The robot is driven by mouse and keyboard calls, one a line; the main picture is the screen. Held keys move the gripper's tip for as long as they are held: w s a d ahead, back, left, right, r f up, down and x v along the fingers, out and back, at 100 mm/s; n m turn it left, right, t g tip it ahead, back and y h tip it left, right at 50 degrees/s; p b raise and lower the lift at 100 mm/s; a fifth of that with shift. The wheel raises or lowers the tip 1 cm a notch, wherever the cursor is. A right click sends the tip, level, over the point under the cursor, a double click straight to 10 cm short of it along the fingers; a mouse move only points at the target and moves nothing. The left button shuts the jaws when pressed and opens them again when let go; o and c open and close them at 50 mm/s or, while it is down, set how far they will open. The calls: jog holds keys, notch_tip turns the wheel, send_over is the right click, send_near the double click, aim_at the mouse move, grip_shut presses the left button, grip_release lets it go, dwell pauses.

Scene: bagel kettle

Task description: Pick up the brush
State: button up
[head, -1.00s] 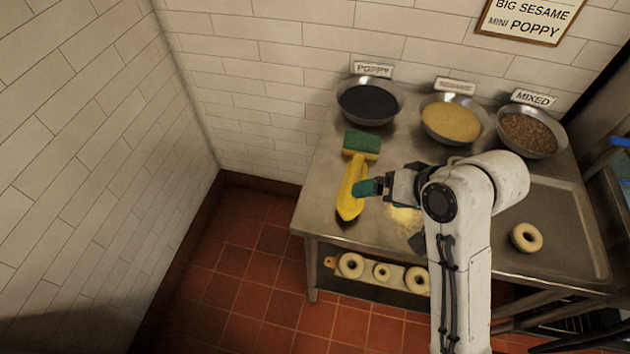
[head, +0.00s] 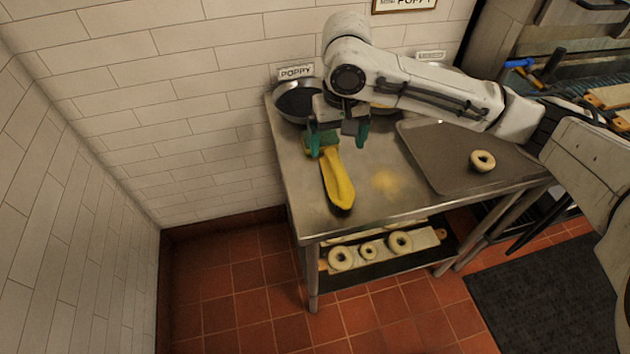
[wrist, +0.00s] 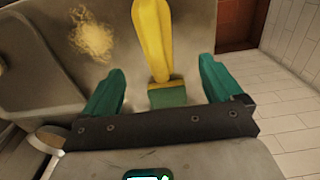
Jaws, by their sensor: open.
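The brush (head: 337,183) has a yellow handle and a green head. It lies on the steel table (head: 300,190) near its left side, handle towards the front edge. In the wrist view the brush (wrist: 154,45) lies between the two fingers, its green head close to the gripper's palm bar. My gripper (head: 339,148) is open, with teal fingertips pointing down over the brush's head end. In the wrist view my gripper (wrist: 160,88) has a finger on each side of the brush, with gaps. I cannot tell how high the fingertips are above the table.
The poppy bowl (head: 295,100) stands behind, partly covered by my gripper. A yellow crumb patch (head: 386,181) lies right of the brush. A tray (head: 440,165) with a bagel (head: 482,160) is further right. Several bagels sit on the shelf below. A white wall (head: 190,110) stands behind the table.

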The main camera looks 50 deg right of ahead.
aim_at(338, 165)
notch_tip(338, 165, down, 5)
jog(key=shift+f, duration=0.15)
jog(key=shift+s+d+f+p, duration=0.15)
jog(key=shift+f+p, duration=0.1)
jog(key=shift+f, duration=1.15)
jog(key=shift+w+d+f+p, duration=0.1)
jog(key=shift+d+f+p, duration=0.1)
jog(key=shift+f, duration=1.2)
jog(key=c, duration=1.2)
jog(key=shift+r, duration=0.1)
jog(key=shift+r, duration=0.55)
jog(key=shift+s+a+r, duration=0.25)
jog(key=shift+s+r, duration=1.7)
jog(key=shift+s, duration=0.4)
jog(key=shift+s+a+r, duration=0.2)
jog(key=shift+s+r, duration=1.8)
jog(key=shift+s, duration=0.35)
jog(key=shift+s+a+r, duration=0.25)
jog(key=shift+s+r, duration=1.7)
jog(key=shift+s, duration=0.4)
